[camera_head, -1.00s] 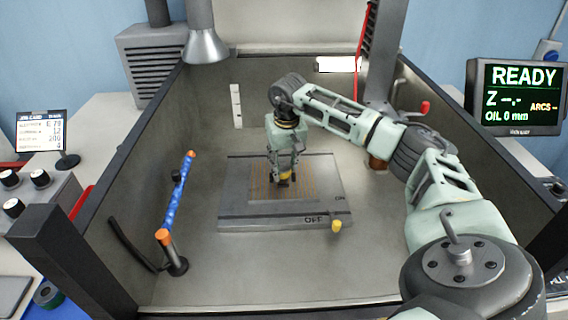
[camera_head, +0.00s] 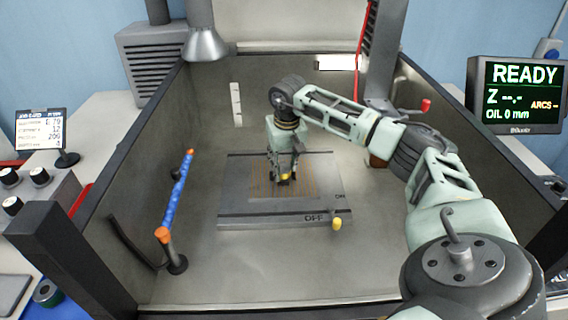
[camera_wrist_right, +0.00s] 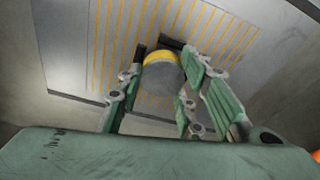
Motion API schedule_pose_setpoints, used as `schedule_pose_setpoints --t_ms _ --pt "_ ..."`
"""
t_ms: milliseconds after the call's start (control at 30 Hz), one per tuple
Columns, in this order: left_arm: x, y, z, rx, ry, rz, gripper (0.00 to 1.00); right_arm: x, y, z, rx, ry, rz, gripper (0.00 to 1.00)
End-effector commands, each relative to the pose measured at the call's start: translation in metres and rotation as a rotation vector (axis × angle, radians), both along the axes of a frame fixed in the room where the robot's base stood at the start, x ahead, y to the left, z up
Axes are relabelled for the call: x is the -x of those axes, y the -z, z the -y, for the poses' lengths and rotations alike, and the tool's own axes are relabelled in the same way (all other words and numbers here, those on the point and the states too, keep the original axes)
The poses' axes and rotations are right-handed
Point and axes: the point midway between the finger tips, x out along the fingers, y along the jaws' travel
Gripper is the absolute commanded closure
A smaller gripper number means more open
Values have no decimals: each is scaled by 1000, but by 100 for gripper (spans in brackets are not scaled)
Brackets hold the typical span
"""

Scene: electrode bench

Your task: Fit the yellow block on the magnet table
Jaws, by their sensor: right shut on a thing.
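The magnet table (camera_head: 232,200) is a grey plate with orange stripes in the middle of the tank, marked ON and OFF. It fills the upper part of the right wrist view (camera_wrist_right: 65,40). My right gripper (camera_head: 284,180) points down over the striped area. It is shut on the yellow block (camera_head: 285,177), and the wrist view shows its yellow band and rounded grey end (camera_wrist_right: 160,58) between the fingers. I cannot tell whether the block touches the plate. The fingers hide part of it. My left gripper is not in view.
A yellow knob (camera_head: 337,224) sits at the table's front edge near OFF. A blue hose with orange ends (camera_head: 180,192) stands to the left. Dark tank walls (camera_head: 115,165) surround the table. The tank floor in front is clear.

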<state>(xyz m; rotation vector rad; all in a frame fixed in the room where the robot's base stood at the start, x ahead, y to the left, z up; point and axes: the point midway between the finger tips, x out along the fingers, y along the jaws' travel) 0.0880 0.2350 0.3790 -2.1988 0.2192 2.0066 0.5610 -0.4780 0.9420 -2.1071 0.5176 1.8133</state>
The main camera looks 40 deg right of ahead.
Motion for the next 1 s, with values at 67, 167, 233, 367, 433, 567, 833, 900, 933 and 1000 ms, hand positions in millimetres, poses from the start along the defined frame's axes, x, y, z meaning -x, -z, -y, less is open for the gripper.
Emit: schedule_pose_setpoints --t_ms 67,167,233,367,433,567,833,900,933,1000 --pt "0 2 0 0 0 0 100 0 2 0 0 1 2 100" --pt "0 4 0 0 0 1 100 0 5 0 0 1 2 100" --pt "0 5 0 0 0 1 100 -1 7 0 0 1 2 100" --pt "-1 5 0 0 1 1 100 -1 8 0 0 1 2 100" --pt "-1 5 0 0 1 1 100 -1 8 0 0 1 2 100" --pt "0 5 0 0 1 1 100 0 8 0 0 0 2 66" --pt "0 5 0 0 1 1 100 0 8 0 0 0 1 45" --pt "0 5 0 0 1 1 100 0 8 0 0 0 1 45" --pt "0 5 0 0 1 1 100 0 8 0 0 0 1 45" --pt "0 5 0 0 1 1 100 0 8 0 0 0 0 45"
